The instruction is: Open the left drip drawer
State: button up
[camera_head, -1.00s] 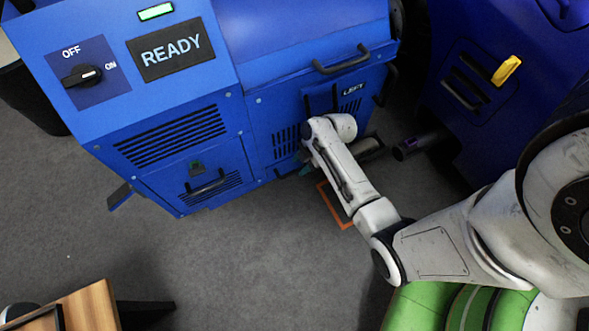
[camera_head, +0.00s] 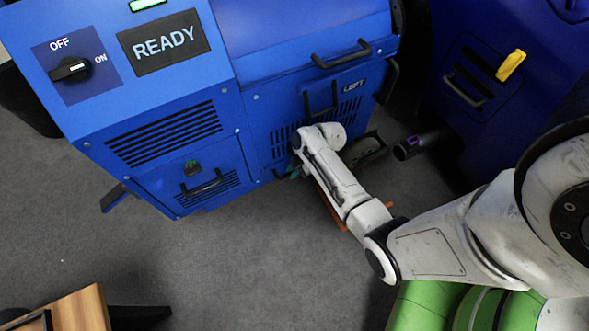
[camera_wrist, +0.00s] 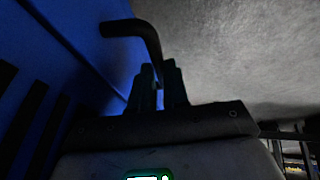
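The blue machine's right-hand section (camera_head: 270,105) carries the label LEFT (camera_head: 354,86) above a slotted front. A dark handle (camera_head: 320,100) is on this front; no open drawer is visible. My gripper (camera_wrist: 160,80) is low at this front. In the head view my arm hides most of it. In the wrist view a dark bent bar handle (camera_wrist: 130,28) stands off a blue face (camera_wrist: 75,45), and its end runs down to the narrow gap between my two dark fingers. Whether the fingers press on it is too dark to tell.
Another dark handle (camera_head: 341,54) is higher on the machine. A lower left panel has its own handle (camera_head: 203,184). A dark blue unit (camera_head: 480,60) with a yellow lever (camera_head: 510,65) stands at right. A wooden table (camera_head: 80,308) is at lower left. Grey floor (camera_head: 220,260) is open in front.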

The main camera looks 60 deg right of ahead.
grip_shut()
jog(key=s+a+p, duration=0.4)
jog(key=s+a, duration=0.3)
jog(key=s, duration=0.3)
jog(key=s+a+p, duration=0.5)
jog(key=s+a, duration=0.2)
jog(key=s, duration=0.4)
jog(key=shift+s+a, duration=0.15)
jog(key=o, duration=0.5)
grip_release()
jog(key=shift+o, duration=0.2)
